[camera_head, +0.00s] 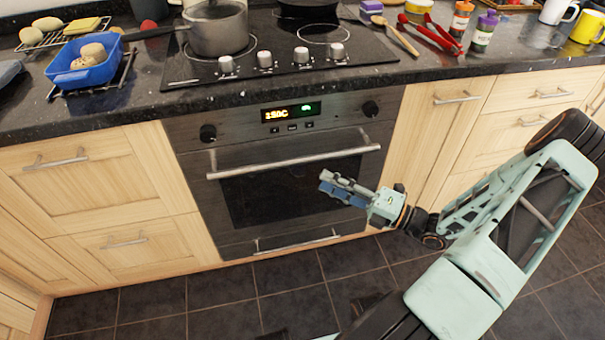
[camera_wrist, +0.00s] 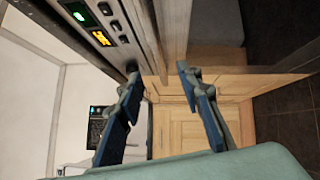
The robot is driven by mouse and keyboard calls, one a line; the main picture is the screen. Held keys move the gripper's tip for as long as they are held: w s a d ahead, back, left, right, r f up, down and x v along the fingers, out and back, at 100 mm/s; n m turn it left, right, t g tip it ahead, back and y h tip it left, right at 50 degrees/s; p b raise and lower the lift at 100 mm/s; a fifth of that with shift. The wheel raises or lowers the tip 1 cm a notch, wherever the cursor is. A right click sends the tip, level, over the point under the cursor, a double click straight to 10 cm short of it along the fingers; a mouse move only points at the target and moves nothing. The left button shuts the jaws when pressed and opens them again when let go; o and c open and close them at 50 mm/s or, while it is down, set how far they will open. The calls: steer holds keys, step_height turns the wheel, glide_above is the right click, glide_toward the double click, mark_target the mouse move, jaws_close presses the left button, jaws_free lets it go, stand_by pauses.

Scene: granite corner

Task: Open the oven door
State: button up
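The oven (camera_head: 285,185) is built in under the counter in the head view. Its dark glass door appears shut, with a long metal handle (camera_head: 295,161) across the top. My gripper (camera_head: 326,181) is in front of the door's right half, just below the handle in the picture. The wrist view shows my gripper (camera_wrist: 157,74) with its two blue fingers apart and nothing clearly held. The lit oven control panel (camera_wrist: 102,30) is at upper left there. I cannot tell whether a finger touches the handle or how far the gripper is from the door.
A lower handle (camera_head: 295,243) is beneath the door. Wooden drawers (camera_head: 90,190) flank the oven on the left, cabinets (camera_head: 440,125) on the right. A pot (camera_head: 216,28) stands on the hob above. The tiled floor (camera_head: 220,305) in front is clear at left.

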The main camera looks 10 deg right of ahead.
mark_target(297, 161)
steer(key=shift+m+t, duration=0.5)
steer(key=shift+m, duration=0.2)
steer(key=x, duration=0.3)
steer(key=b+x, duration=0.1)
steer(key=x, duration=0.3)
steer(key=w+b+x, duration=0.1)
steer(key=x, duration=0.3)
steer(key=shift+d, duration=0.4)
jaws_close()
